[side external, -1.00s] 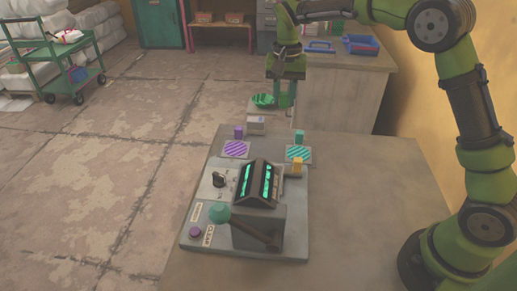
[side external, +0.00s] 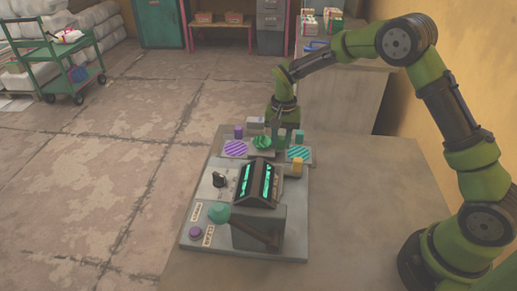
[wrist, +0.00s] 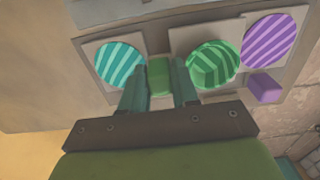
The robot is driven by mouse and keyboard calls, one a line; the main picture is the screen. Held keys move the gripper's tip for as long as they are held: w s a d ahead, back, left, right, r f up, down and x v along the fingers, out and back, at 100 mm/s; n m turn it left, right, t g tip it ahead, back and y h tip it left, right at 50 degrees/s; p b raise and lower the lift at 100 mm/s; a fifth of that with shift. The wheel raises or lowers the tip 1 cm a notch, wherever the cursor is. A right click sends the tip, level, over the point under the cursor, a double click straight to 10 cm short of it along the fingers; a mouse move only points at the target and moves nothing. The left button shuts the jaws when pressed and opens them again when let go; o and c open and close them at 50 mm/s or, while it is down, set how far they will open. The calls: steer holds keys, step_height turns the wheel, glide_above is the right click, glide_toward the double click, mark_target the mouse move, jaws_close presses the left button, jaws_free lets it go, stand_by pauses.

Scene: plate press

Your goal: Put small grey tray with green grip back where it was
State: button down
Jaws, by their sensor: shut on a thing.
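My gripper (side external: 283,137) is shut on the green grip (wrist: 160,77) of a small grey tray (wrist: 183,38). The tray carries a green striped disc (wrist: 228,52), with a green lump on it; this also shows in the side view (side external: 262,142). The tray is between the purple-striped plate (side external: 235,149) and the teal-striped plate (side external: 299,153), behind the press (side external: 258,190). It partly overlaps the grey base in the wrist view. I cannot tell whether it touches what lies below.
A purple grip (side external: 238,131) and a teal grip (side external: 299,137) stand beside their plates. The table (side external: 370,210) is clear on the right. A counter (side external: 345,85) stands behind.

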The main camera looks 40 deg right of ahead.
steer(key=shift+f, duration=0.2)
steer(key=shift+f, duration=0.15)
steer(key=shift+f, duration=0.45)
steer(key=c, duration=0.8)
jaws_free()
steer(key=shift+c, duration=0.2)
